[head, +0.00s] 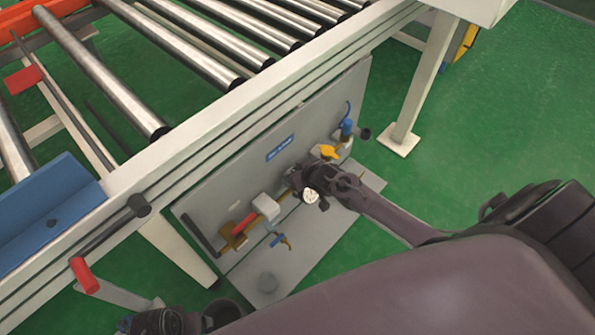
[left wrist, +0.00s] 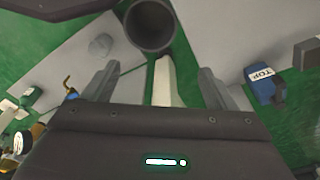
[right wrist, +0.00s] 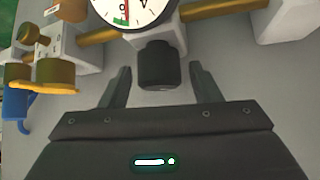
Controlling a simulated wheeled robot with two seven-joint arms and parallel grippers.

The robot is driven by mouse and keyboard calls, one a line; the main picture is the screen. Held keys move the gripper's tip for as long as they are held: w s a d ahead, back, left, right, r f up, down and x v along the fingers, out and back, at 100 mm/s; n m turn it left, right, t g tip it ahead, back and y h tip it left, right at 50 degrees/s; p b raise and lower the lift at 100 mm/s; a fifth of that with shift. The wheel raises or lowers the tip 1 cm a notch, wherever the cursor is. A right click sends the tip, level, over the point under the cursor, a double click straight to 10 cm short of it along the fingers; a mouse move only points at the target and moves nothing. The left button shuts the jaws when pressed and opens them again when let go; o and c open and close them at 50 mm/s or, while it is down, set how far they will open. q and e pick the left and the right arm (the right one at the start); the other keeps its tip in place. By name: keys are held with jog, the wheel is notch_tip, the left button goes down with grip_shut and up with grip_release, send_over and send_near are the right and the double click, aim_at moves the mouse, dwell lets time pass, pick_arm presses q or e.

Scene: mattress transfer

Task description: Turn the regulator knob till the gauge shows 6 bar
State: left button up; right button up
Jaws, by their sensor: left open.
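The gauge (head: 310,196) has a white dial and sits on the grey panel under the conveyor. In the right wrist view the gauge (right wrist: 140,10) is cut off by the top edge. A green and red mark shows near its lower rim, and I cannot read its pressure. The black regulator knob (right wrist: 157,68) is just below the gauge. My right gripper (right wrist: 158,80) is open, its fingers on either side of the knob with small gaps. In the head view its arm hides most of the regulator. My left gripper (left wrist: 155,85) is open and empty, away from the knob.
The panel (head: 215,195) also carries a red-handled valve (head: 258,214), a yellow handle (head: 328,152) and blue fittings (head: 347,126). The roller conveyor's rail (head: 240,110) runs above it. A dark round cylinder (left wrist: 152,25) is just ahead of my left gripper.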

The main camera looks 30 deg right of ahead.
aim_at(307, 194)
jog(key=shift+s+r, duration=0.1)
jog(key=shift+s+r, duration=0.2)
pick_arm(q)
notch_tip(307, 194, down, 8)
jog(key=s+a+p, duration=0.1)
jog(key=p, duration=0.1)
jog(key=shift+s+a+p, duration=0.15)
jog(key=shift+a+p, duration=0.15)
pick_arm(e)
jog(key=v, duration=0.7)
pick_arm(q)
jog(key=shift+s, duration=0.1)
